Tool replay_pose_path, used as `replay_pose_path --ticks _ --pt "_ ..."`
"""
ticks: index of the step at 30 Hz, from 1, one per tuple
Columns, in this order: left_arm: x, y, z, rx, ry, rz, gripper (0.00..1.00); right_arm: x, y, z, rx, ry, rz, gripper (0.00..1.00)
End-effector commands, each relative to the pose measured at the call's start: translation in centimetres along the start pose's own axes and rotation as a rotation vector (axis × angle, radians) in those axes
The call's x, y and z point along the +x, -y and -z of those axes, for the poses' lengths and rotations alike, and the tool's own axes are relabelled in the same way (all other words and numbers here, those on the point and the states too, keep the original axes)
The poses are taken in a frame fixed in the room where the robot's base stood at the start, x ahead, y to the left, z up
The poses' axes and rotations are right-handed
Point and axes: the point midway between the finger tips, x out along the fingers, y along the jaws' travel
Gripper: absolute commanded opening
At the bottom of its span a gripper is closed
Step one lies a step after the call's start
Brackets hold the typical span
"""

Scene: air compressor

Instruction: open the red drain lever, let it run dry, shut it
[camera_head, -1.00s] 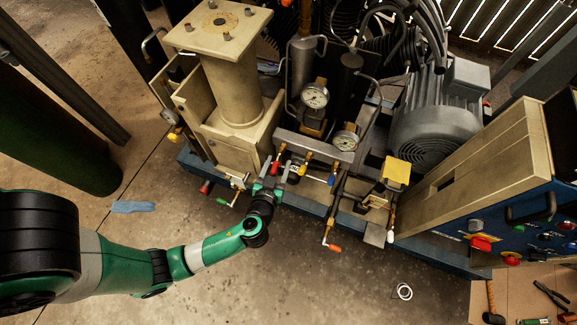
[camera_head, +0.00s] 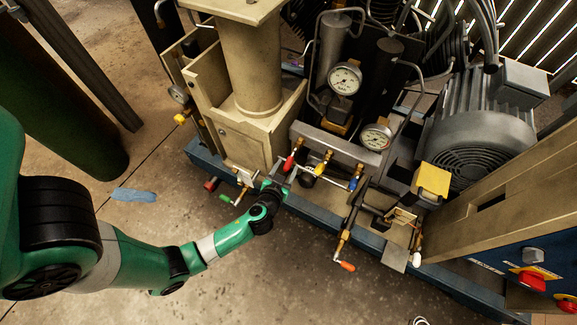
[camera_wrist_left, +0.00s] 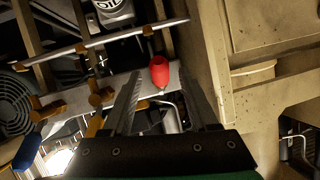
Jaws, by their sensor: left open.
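A red-handled lever (camera_head: 289,161) stands at the left end of the valve row below the gauges. Its red tip (camera_wrist_left: 159,72) shows in the left wrist view, ahead of and between my finger ends. My left gripper (camera_head: 279,178) is open, just below and left of that lever. In the left wrist view its two fingers (camera_wrist_left: 163,80) are apart with nothing visibly gripped; contact with the red tip cannot be told. An orange-red lever (camera_head: 345,266) sticks out lower right on a brass valve. My right gripper is not in view.
Yellow (camera_head: 323,169) and blue (camera_head: 354,183) levers stand close to the right of the red one. A beige column (camera_head: 251,65) stands at left, two gauges (camera_head: 345,78) behind. A blue rag (camera_head: 134,195) lies on the floor; floor in front is clear.

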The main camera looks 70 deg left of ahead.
Motion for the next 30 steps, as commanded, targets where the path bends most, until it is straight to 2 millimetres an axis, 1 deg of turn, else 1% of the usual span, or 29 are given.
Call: replay_pose_path --ticks 1,3,6,14,15,17,18,20,24,25,30 --pt "1.0 0.0 -0.3 -0.002 0.001 0.003 0.59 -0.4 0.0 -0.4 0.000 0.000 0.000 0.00" --pt "1.9 0.0 -0.2 -0.002 0.001 0.002 0.59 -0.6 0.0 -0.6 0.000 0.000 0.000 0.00" --pt "2.6 0.0 -0.1 0.001 0.001 0.000 0.59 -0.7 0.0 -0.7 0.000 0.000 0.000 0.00" --pt "2.8 0.0 0.0 0.001 0.001 -0.001 0.59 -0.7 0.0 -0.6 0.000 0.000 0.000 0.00" --pt "2.8 0.0 0.0 0.001 0.001 -0.001 0.56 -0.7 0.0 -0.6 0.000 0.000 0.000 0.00" --pt "2.8 0.0 0.0 0.001 0.001 -0.001 0.45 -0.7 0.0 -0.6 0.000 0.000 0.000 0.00" --pt "2.8 0.0 0.0 0.001 0.001 -0.001 0.38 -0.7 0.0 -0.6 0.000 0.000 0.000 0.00" --pt "2.8 0.0 0.0 0.001 0.001 -0.001 0.27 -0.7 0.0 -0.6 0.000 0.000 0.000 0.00" --pt "2.7 0.0 0.0 0.001 0.001 -0.001 0.02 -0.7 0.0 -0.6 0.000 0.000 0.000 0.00" --pt "2.7 0.0 0.0 0.001 0.001 -0.001 0.00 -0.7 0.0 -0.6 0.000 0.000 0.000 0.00" --pt "2.7 0.0 0.0 0.000 0.001 -0.001 0.00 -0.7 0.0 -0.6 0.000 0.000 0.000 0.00"
